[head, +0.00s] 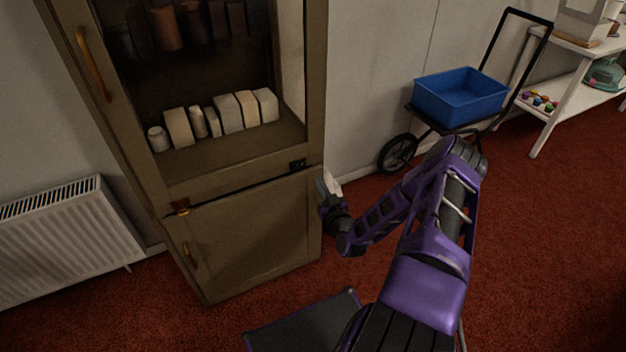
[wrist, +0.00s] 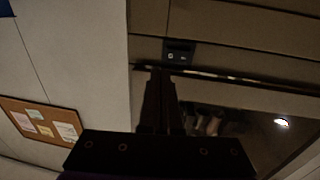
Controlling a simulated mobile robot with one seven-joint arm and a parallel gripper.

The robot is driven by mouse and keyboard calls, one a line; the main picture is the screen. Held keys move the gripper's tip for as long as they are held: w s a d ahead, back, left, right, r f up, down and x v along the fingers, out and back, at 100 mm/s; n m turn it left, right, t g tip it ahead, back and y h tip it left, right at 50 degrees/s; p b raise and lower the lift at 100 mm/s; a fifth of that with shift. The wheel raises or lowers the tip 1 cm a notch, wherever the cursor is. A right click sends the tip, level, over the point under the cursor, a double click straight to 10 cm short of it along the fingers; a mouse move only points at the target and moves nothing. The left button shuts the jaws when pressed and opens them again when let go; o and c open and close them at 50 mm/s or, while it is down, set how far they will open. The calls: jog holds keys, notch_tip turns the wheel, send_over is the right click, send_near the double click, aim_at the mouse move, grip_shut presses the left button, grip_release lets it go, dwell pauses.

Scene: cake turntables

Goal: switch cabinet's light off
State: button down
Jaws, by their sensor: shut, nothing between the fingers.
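The tall brown cabinet (head: 245,183) stands left of centre in the head view, with a glazed upper part and a closed lower door. A small dark switch panel (head: 297,165) sits on its rail at the right side; it also shows in the wrist view (wrist: 179,53). My gripper (head: 328,183) is beside the cabinet's right edge, a little below and right of the panel. In the wrist view my gripper (wrist: 160,76) is shut and empty, its tips just short of the panel in the picture. I cannot tell whether they touch the cabinet. A bright spot shows behind the glass.
Pale boxes and jars (head: 220,115) stand inside the cabinet. A white radiator (head: 65,240) is at left. A trolley with a blue bin (head: 460,95) and a white shelf table (head: 575,85) stand at right. Red carpet (head: 545,230) is clear at right.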

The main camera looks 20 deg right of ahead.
jog(key=s+d, duration=0.1)
jog(key=s, duration=0.5)
dwell(0.4)
